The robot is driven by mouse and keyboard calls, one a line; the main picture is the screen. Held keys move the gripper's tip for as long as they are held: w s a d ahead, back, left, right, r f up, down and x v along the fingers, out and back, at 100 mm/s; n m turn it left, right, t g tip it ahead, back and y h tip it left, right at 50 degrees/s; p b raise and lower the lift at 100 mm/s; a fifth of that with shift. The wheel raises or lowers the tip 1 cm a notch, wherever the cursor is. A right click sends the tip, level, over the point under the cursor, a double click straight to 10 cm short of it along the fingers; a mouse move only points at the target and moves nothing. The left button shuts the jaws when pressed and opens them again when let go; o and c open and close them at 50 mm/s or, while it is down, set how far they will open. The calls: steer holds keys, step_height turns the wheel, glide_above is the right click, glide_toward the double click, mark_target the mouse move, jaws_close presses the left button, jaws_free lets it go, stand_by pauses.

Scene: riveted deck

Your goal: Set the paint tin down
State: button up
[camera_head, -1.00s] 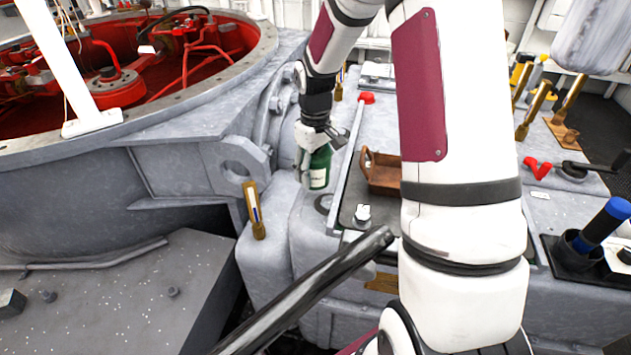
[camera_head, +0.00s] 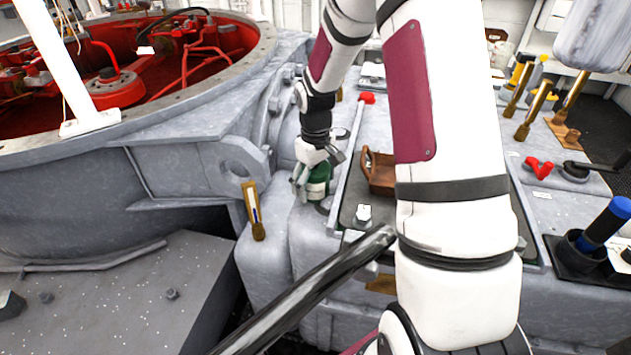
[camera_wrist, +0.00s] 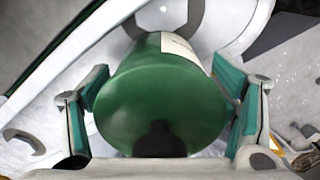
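The paint tin (camera_head: 317,190) is a green can with a pale label. In the head view it is upright on or just above the grey deck casing, left of the long rail; I cannot tell whether its base touches. My gripper (camera_head: 316,178) comes down over it from above. In the wrist view the tin (camera_wrist: 160,100) fills the space between my gripper's (camera_wrist: 162,85) two teal-padded fingers, one on each side. The pads appear to be against its sides. The tin's base is hidden there, with a dark ring on the pale surface just beyond it.
A brown wooden tray (camera_head: 380,172) and a bolt-like fitting (camera_head: 363,215) lie to the right of the tin, past the rail. A brass post (camera_head: 254,212) stands to the left. A large round grey housing (camera_head: 100,185) with a red interior fills the left.

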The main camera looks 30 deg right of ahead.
step_height(320, 180, up, 12)
steer(key=shift+f+p, duration=0.25)
steer(key=shift+p, duration=0.8)
steer(key=shift+s+a+r, duration=0.1)
steer(key=shift+a+r, duration=0.05)
steer(key=shift+r, duration=0.5)
steer(key=s+a+r+m, duration=0.1)
steer(key=s+a+r, duration=0.3)
steer(key=s+r, duration=0.25)
steer(key=s+a+r, duration=0.4)
steer(key=s+r, duration=0.2)
steer(key=s, duration=0.1)
steer(key=s+a, duration=0.2)
steer(key=s, duration=0.7)
steer(key=s+a+m+t, duration=0.1)
steer(key=s+a, duration=0.2)
steer(key=s, duration=0.7)
steer(key=shift+r+t, duration=0.15)
steer(key=shift+t, duration=0.15)
steer(key=shift+s+a, duration=0.1)
